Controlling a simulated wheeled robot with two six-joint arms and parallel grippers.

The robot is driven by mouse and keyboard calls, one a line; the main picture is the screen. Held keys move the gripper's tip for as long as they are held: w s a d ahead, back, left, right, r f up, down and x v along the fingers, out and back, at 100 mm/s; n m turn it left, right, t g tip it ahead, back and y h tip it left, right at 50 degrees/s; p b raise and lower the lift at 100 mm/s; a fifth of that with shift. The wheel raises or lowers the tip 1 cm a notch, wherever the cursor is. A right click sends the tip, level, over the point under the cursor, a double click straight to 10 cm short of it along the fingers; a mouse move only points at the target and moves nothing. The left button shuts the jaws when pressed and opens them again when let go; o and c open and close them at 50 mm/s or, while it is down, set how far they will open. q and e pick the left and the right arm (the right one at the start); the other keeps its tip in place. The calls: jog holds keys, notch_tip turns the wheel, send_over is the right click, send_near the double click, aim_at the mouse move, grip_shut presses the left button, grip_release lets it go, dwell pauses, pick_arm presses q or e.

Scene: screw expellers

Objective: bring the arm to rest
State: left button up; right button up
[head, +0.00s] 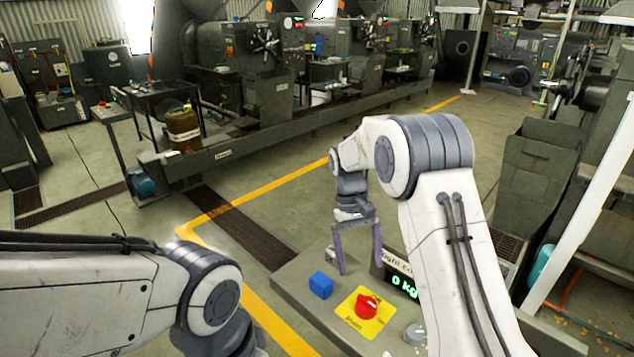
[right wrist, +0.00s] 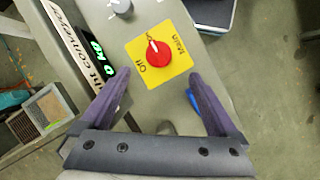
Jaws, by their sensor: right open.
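My right arm reaches over a grey control panel (head: 300,275) from the right side of the head view. Its gripper (head: 360,266) points down above the panel, with the two purple-grey fingers apart and nothing between them. In the right wrist view the open gripper (right wrist: 158,76) faces a red rotary knob (right wrist: 158,53) on a yellow plate labelled Main. The knob lies beyond the fingertips and they do not grip it. It also shows in the head view (head: 367,306). My left arm enters at the lower left; its gripper is out of view.
A blue block (head: 320,285) sits on the panel, left of the yellow plate. A grey knob (head: 415,335) and a display reading 0 kg (head: 404,284) are close to my right arm. Machines (head: 245,65) line the back. Open floor lies left of the panel.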

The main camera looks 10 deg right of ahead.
jog(key=s+a+r+n+t, duration=0.1)
jog(key=s+a+r+n, duration=0.15)
jog(key=s+a, duration=0.4)
jog(key=s+a+r+n+t, duration=0.1)
jog(key=s+a+r+t, duration=0.1)
jog(key=s+a+r, duration=0.4)
jog(key=s+f+n+t+y, duration=0.1)
jog(key=s+f+n+y, duration=0.1)
jog(key=s, duration=1.3)
jog(key=shift+s+f+n, duration=0.2)
jog(key=shift+f+n, duration=0.1)
jog(key=shift+n, duration=0.35)
